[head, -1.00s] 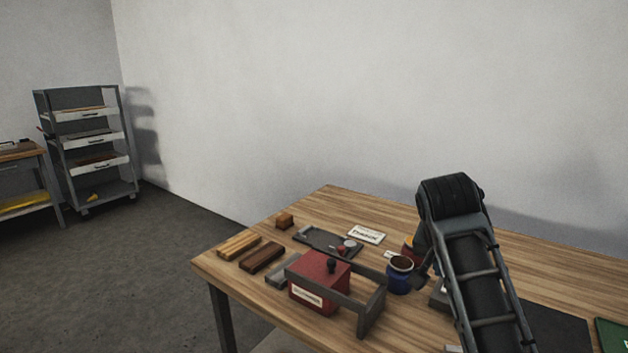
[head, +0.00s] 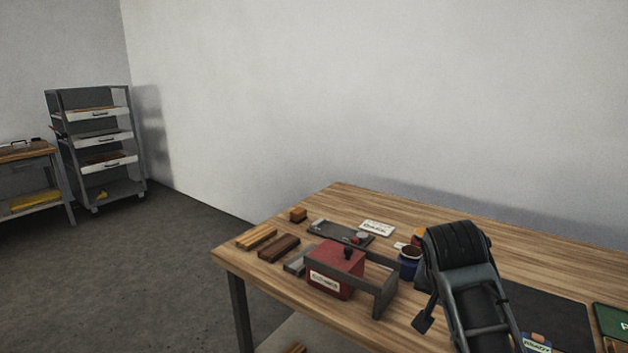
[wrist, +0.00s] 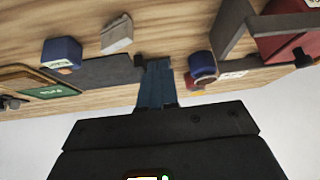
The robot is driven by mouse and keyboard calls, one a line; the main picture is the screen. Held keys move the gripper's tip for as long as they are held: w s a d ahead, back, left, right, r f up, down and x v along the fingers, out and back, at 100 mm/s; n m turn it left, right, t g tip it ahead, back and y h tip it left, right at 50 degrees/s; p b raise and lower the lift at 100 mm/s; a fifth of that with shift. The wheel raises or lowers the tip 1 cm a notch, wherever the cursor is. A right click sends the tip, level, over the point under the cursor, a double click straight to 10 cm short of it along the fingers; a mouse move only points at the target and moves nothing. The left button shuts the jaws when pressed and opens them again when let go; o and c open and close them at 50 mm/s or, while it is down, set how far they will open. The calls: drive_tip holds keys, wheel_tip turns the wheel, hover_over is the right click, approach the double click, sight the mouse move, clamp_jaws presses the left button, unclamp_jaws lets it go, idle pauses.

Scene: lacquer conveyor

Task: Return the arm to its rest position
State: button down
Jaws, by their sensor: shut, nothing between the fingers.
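My arm (head: 470,290) stands at the right of the head view, its dark upper joint over the wooden table. My gripper (wrist: 158,66) shows in the wrist view with its two bluish fingers together and nothing between them. It hangs above the table, apart from the objects as far as I can see. In the head view my arm hides part of the table, and I cannot make out the fingertips there for sure.
The table (head: 262,272) carries a red box (head: 335,260) with a grey frame, a blue jar (head: 409,262), wood blocks (head: 278,247), a grey tray (head: 328,231) and a dark mat (head: 545,305). A shelf cart (head: 98,140) stands far left. Open floor lies left of the table.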

drive_tip(key=s+a+f+n+t+y, duration=0.1)
drive_tip(key=s+a+f+n+t, duration=0.1)
drive_tip(key=s+f, duration=0.9)
drive_tip(key=s+a+f+n+t+y, duration=0.15)
drive_tip(key=s+f, duration=0.35)
drive_tip(key=s, duration=0.9)
drive_tip(key=s+r+n+t, duration=0.1)
drive_tip(key=s+r, duration=0.4)
drive_tip(key=s, duration=0.3)
drive_tip(key=s+r+t, duration=0.2)
drive_tip(key=s+r, duration=0.4)
drive_tip(key=s, duration=0.3)
drive_tip(key=s+r+n+t, duration=0.1)
drive_tip(key=s+r+t, duration=0.1)
drive_tip(key=s+r, duration=0.3)
drive_tip(key=s, duration=0.4)
drive_tip(key=shift+d+r+n+y, duration=0.35)
drive_tip(key=shift+d, duration=0.05)
drive_tip(key=shift+t, duration=0.25)
